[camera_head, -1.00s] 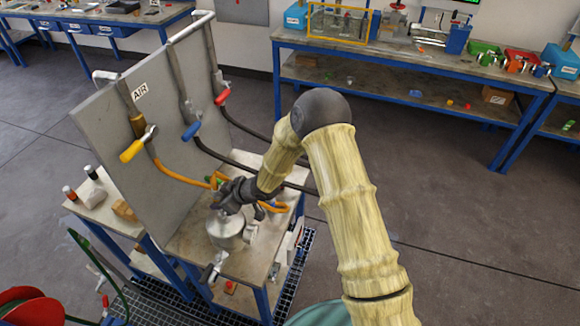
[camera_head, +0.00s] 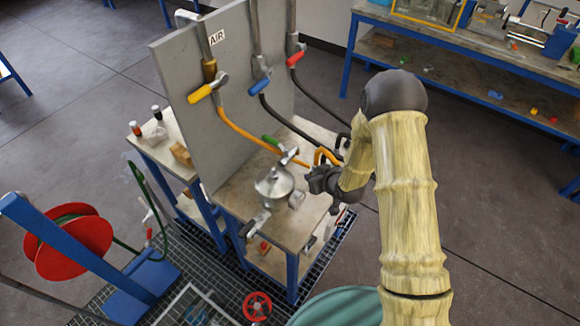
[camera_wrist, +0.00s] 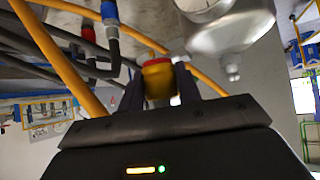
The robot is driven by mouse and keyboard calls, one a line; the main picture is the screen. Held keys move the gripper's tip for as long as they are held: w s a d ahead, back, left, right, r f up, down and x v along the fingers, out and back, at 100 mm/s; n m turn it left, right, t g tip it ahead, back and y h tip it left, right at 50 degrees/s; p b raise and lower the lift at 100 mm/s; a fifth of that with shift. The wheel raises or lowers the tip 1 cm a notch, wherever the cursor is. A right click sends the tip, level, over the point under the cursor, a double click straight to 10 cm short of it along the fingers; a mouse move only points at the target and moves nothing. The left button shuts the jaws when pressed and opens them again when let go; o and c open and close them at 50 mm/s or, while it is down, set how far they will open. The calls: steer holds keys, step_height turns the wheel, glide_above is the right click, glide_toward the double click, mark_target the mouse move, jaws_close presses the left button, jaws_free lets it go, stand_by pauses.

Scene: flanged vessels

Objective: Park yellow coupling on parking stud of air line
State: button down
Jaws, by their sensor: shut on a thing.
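In the wrist view, my gripper (camera_wrist: 158,88) is shut on the yellow coupling (camera_wrist: 157,76), which has a reddish band. In the head view, my gripper (camera_head: 318,180) is just right of the metal vessel (camera_head: 275,187), apart from it; the coupling is not clear there. The air line has an AIR label (camera_head: 217,38), a brass fitting (camera_head: 209,70) and a yellow-handled valve (camera_head: 200,94) on the grey panel. Its orange hose (camera_head: 245,132) runs down toward my gripper. I cannot make out the parking stud.
A blue-handled valve (camera_head: 259,87) and a red-handled valve (camera_head: 295,58) with dark hoses sit right of the air line. A green handle (camera_head: 272,141) is by the vessel on the bench (camera_head: 236,195). A red hose reel (camera_head: 68,240) stands at left.

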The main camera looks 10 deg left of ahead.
steer(key=s+d+f+m+t+h+b, duration=0.1)
steer(key=d+m+h, duration=0.2)
steer(key=d, duration=0.7)
steer(key=s+d+f+m+t+h+b, duration=0.1)
steer(key=d+f+m+h+b, duration=0.1)
steer(key=d, duration=0.8)
steer(key=m+h, duration=0.1)
steer(key=m, duration=0.1)
steer(key=shift+d+f+m, duration=0.15)
steer(key=shift+f+m, duration=0.15)
